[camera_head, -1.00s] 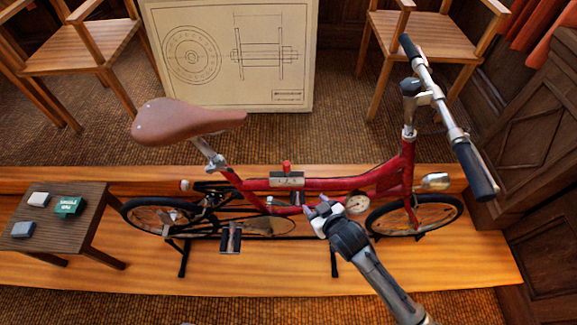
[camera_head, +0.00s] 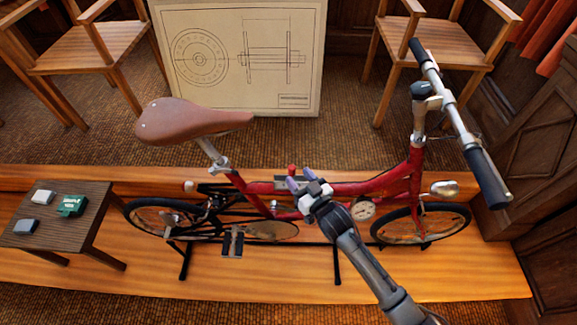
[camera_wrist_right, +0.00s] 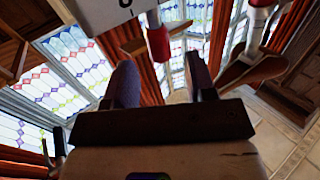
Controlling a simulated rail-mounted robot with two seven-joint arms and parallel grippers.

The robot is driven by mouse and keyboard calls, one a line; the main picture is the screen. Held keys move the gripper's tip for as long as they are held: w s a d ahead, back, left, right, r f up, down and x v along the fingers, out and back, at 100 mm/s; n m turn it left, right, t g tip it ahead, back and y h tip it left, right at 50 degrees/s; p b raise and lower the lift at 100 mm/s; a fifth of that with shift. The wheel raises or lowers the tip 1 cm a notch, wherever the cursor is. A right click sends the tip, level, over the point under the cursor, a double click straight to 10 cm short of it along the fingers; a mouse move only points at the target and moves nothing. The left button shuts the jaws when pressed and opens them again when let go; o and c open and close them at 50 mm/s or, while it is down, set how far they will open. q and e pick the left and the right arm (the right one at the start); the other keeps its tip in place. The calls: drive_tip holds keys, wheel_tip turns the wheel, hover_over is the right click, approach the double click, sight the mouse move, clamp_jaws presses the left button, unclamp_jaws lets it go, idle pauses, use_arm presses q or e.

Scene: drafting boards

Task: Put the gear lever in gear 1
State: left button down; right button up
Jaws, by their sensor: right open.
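In the head view my right gripper (camera_head: 299,180) is right beside the knob and covers much of the plate. In the right wrist view the red lever (camera_wrist_right: 158,42) points down from the plate (camera_wrist_right: 105,14), which carries a partly cut-off dark mark. There the lever appears between the two open fingers of my right gripper (camera_wrist_right: 160,75), just beyond their tips, with gaps on both sides. I cannot tell which gear the lever is in. My left gripper is out of view.
The bicycle has a brown saddle (camera_head: 190,120), handlebars (camera_head: 455,115) at the right and a round dial (camera_head: 363,210) near my right gripper. A small wooden table (camera_head: 60,238) with small boxes stands at the left. A drawing board (camera_head: 240,60) stands behind.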

sight(294, 172)
drive_tip(key=shift+b+x, duration=0.7)
drive_tip(key=shift+x, duration=2.35)
drive_tip(key=shift+c, duration=0.3)
clamp_jaws()
